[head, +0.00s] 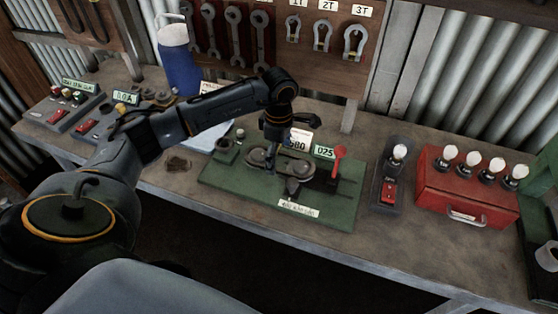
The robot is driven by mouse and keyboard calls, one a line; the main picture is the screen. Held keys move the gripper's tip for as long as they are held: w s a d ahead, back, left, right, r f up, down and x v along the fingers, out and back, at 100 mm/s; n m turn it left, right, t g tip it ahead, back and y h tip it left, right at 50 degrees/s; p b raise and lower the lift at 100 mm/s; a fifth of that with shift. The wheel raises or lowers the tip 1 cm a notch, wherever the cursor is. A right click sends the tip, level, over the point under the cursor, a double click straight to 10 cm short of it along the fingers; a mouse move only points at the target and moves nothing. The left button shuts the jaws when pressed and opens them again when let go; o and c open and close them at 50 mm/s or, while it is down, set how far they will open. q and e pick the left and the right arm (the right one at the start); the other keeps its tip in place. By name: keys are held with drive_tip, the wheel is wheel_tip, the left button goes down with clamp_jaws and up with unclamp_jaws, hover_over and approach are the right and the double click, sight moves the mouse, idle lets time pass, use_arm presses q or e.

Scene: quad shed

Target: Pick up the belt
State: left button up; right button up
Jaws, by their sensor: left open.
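A green board (335,208) lies on the workbench and carries a dark metal mechanism (297,165) with round parts and a lever with a red knob (340,151). I cannot clearly make out the belt; a dark shape around the round parts may be it, but it is too small and dark to tell. My left gripper (272,160) is open and points down over the left part of the mechanism. It partly hides the round parts. I cannot tell whether its fingers touch anything. My right gripper is not in view.
A red box (467,200) with several bulbs stands on the right of the bench (410,240), beside a small switch unit (389,190) with one bulb. Switch panels (72,108) and a blue jug (181,65) stand at the left. Wrenches and shackles hang on the back board (270,50).

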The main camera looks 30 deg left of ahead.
use_arm(q)
drive_tip(key=shift+f, duration=0.15)
drive_tip(key=shift+c, duration=0.4)
drive_tip(key=c, duration=1.2)
drive_tip(key=shift+r+p, duration=0.3)
drive_tip(key=shift+r, duration=0.1)
wheel_tip(320, 180, up, 2)
drive_tip(key=b, duration=0.2)
drive_tip(key=shift+w+b, duration=0.1)
drive_tip(key=shift+b, duration=0.3)
drive_tip(key=shift+s+d+r+b, duration=0.25)
drive_tip(key=shift+s+r+b, duration=0.45)
drive_tip(key=shift+s+r, duration=1.4)
drive_tip(key=shift+s+d+r+b, duration=0.3)
drive_tip(key=shift+s+r+b, duration=0.45)
drive_tip(key=shift+s+r, duration=1.3)
drive_tip(key=shift+s+d+r+b, duration=0.25)
drive_tip(key=shift+s+r+b, duration=0.7)
drive_tip(key=shift+s, duration=2)
